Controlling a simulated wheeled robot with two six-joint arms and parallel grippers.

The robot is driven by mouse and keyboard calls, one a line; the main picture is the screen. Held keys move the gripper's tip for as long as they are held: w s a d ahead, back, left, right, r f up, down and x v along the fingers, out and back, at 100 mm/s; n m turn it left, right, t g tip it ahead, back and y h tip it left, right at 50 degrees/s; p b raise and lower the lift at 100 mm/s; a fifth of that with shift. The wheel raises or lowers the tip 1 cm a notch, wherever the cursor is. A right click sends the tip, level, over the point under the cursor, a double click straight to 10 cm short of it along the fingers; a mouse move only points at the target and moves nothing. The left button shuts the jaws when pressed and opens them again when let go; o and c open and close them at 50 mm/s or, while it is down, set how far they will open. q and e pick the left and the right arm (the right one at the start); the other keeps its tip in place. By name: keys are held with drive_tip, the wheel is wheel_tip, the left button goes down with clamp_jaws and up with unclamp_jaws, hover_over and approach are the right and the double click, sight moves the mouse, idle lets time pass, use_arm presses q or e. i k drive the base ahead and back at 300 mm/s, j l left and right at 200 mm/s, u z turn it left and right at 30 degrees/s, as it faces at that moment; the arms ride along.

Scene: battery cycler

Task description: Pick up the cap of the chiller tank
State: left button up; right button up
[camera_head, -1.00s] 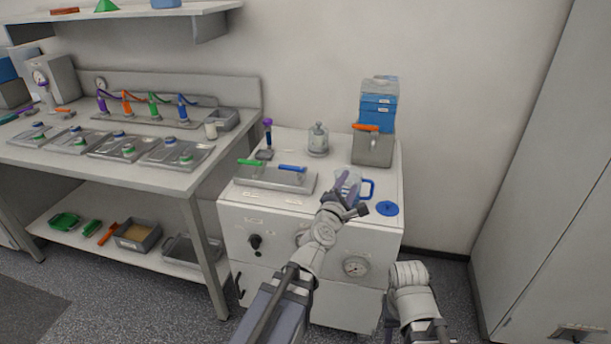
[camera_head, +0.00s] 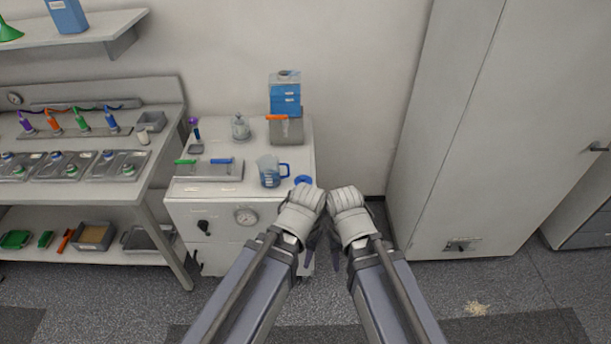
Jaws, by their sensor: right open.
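A round blue cap (camera_head: 303,180) lies flat at the front right corner of the white chiller cabinet's top (camera_head: 222,196). A clear measuring jug with a blue handle (camera_head: 269,172) stands just left of it. My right gripper (camera_head: 336,250) is open, low in front of the cabinet's right edge, and apart from the cap. My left gripper (camera_head: 310,248) is beside it, partly hidden by its own wrist. I cannot tell whether its jaws are open. Both wrists are close together, just below and right of the cap.
A tray with green and blue handles (camera_head: 208,172), a glass vessel (camera_head: 240,127) and a grey box with an orange handle (camera_head: 285,131) stand on the cabinet. A workbench (camera_head: 150,165) is at left. A tall grey cabinet (camera_head: 470,140) stands at right, with open floor before it.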

sight(303, 179)
drive_tip(key=i+j+z, duration=0.1)
drive_tip(key=j, duration=0.3)
drive_tip(key=i+j, duration=0.25)
drive_tip(key=i+j+z, duration=0.15)
drive_tip(key=j, duration=0.35)
drive_tip(key=i+j, duration=0.15)
drive_tip(key=j, duration=0.25)
drive_tip(key=i+j+z, duration=0.15)
drive_tip(key=j, duration=0.25)
drive_tip(key=i+j, duration=0.1)
drive_tip(key=j, duration=0.35)
drive_tip(key=z, duration=0.05)
